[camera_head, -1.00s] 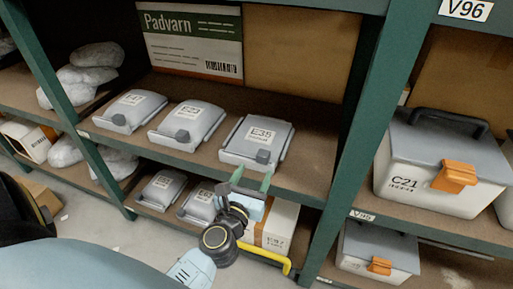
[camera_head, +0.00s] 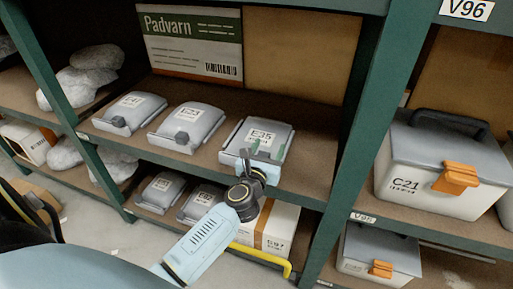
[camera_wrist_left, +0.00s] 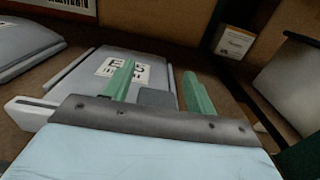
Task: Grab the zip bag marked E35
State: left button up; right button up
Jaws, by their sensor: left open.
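The grey zip bag marked E35 (camera_head: 261,135) lies on the middle shelf, the rightmost of three grey bags there. It also shows in the left wrist view (camera_wrist_left: 95,66), its label partly covered by a finger. My left gripper (camera_head: 260,152) is open at the front edge of this bag, with its green fingers reaching over the bag's front part. In the left wrist view the gripper (camera_wrist_left: 158,88) has its fingers apart, with the bag's dark grey front tab between them. I cannot tell whether the fingers touch the bag. My right gripper is not in view.
Two similar grey bags, E23 (camera_head: 188,127) and another (camera_head: 130,111), lie to the left. A Padvarn box (camera_head: 190,42) stands behind. A green upright (camera_head: 356,130) is to the right, with bin C21 (camera_head: 430,165) beyond it. A yellow bar (camera_head: 262,257) runs below.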

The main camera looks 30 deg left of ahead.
pick_arm(q)
jog(key=shift+c, duration=0.3)
grip_shut()
jog(key=shift+r, duration=0.2)
